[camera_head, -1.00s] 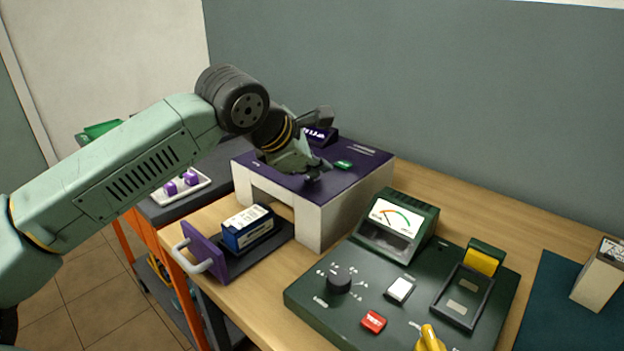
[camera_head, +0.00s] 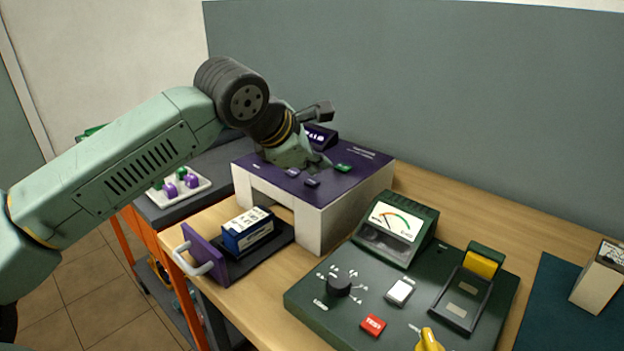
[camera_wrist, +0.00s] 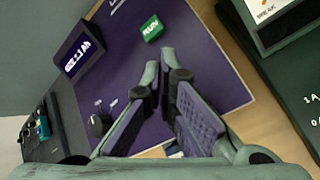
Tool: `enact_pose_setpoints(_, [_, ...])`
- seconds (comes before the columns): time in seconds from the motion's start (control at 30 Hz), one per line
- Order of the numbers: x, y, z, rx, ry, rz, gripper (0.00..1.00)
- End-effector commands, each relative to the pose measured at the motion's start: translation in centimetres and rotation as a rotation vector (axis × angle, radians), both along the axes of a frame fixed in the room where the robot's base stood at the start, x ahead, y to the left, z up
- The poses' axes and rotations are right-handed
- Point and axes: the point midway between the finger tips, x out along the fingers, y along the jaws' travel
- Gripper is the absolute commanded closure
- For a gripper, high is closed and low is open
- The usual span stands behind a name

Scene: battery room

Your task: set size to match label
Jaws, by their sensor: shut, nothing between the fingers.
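The purple-topped machine (camera_head: 350,190) stands on the wooden table, with a small lit display (camera_head: 320,136) at its back. In the wrist view the display (camera_wrist: 78,57) shows white characters I cannot read surely. A blue and white battery (camera_head: 248,230) with a printed label, too small to read, lies on the pulled-out drawer (camera_head: 207,254). My gripper (camera_head: 320,168) is shut and empty above the machine's top; its fingers also show in the wrist view (camera_wrist: 160,66).
A green tester (camera_head: 350,310) with a dial, a meter and a red button stands at the front right. A white tray (camera_head: 203,188) with purple and green pieces is at left. A pale box (camera_head: 598,275) stands on a dark mat at far right.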

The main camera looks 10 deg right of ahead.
Motion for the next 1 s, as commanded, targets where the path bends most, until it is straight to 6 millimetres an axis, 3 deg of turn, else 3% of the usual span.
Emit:
enact_pose_setpoints(0.27, [0.0,0.0,0.4,-0.001,-0.001,0.000,1.00])
enact_pose_setpoints(0.73, [0.0,0.0,4.8,0.000,-0.001,-0.001,1.00])
enact_pose_setpoints(1.0, [0.0,0.0,5.0,0.000,-0.001,-0.001,1.00])
